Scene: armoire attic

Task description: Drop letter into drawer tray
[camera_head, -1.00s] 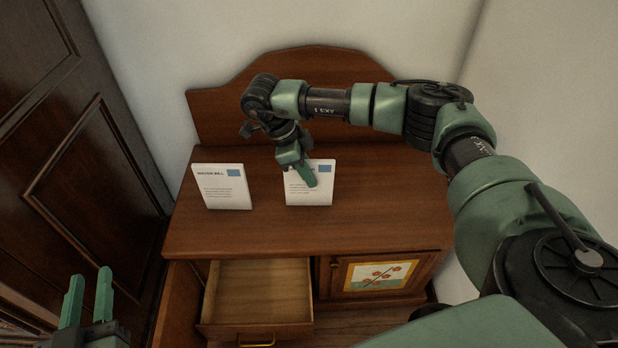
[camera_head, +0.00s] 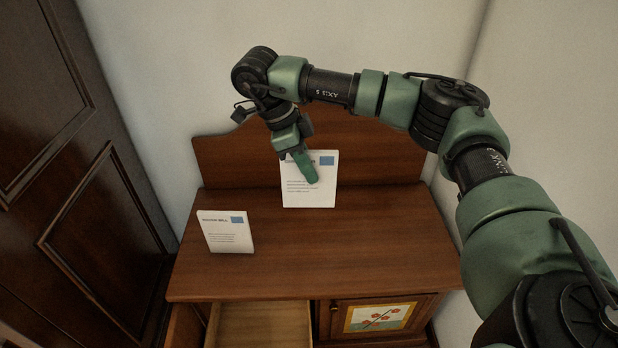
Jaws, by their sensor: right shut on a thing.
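My right gripper (camera_head: 304,168) is shut on a white letter (camera_head: 312,193) with a blue square in its corner. It holds the letter upright by the top edge, above the rear part of the cabinet top (camera_head: 330,260). A green finger covers part of the letter's face. Another white letter (camera_head: 227,233), headed with what looks like "WATER BILL", stands upright at the left of the cabinet top. The open drawer (camera_head: 262,326) shows at the bottom, below the cabinet top's front edge. Its visible inside is bare wood, and its front is cut off by the frame. My left gripper is out of view.
A closed cabinet door (camera_head: 380,318) with a flower picture is right of the drawer. A dark panelled wooden door (camera_head: 85,190) stands at the left. The raised back board (camera_head: 370,150) is behind the held letter. The middle of the cabinet top is clear.

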